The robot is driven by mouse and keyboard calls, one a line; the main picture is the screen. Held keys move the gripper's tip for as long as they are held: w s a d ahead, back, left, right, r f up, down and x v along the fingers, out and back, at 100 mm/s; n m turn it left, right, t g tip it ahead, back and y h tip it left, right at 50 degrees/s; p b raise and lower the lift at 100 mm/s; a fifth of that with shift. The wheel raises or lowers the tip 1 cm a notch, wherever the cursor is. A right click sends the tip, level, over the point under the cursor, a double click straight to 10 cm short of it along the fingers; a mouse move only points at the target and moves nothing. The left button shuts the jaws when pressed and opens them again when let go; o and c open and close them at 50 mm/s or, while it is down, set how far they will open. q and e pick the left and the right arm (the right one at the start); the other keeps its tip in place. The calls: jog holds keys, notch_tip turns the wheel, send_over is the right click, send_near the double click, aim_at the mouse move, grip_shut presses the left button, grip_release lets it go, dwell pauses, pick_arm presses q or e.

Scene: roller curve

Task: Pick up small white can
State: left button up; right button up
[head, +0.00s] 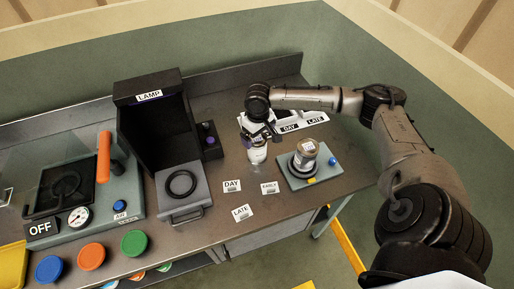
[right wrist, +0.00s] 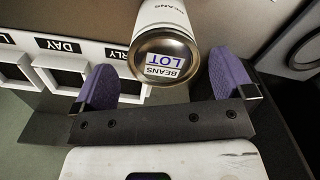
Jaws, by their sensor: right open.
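A small white can (head: 257,155) stands on the bench, just below my right gripper (head: 259,133) in the head view. In the right wrist view a white can (right wrist: 165,50) shows its metal-rimmed lid, with a label reading BEANS LOT. My right gripper's purple fingers (right wrist: 164,82) are spread wide, one on each side of the can's end. I see a gap at the left finger; the right finger is close to the can, and touching cannot be told. My left gripper is not in view.
A white labelled rack (head: 312,120) is behind. A black lamp box (head: 155,130) stands left.

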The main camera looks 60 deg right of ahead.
aim_at(257, 154)
jog(key=shift+s+a+f+b, duration=0.1)
jog(key=shift+f+b, duration=0.05)
jog(key=shift+f, duration=1.2)
jog(key=shift+a+f+b, duration=0.1)
jog(key=shift+f+b, duration=0.05)
jog(key=shift+f, duration=1.15)
jog(key=shift+r, duration=0.1)
jog(key=c, duration=1.1)
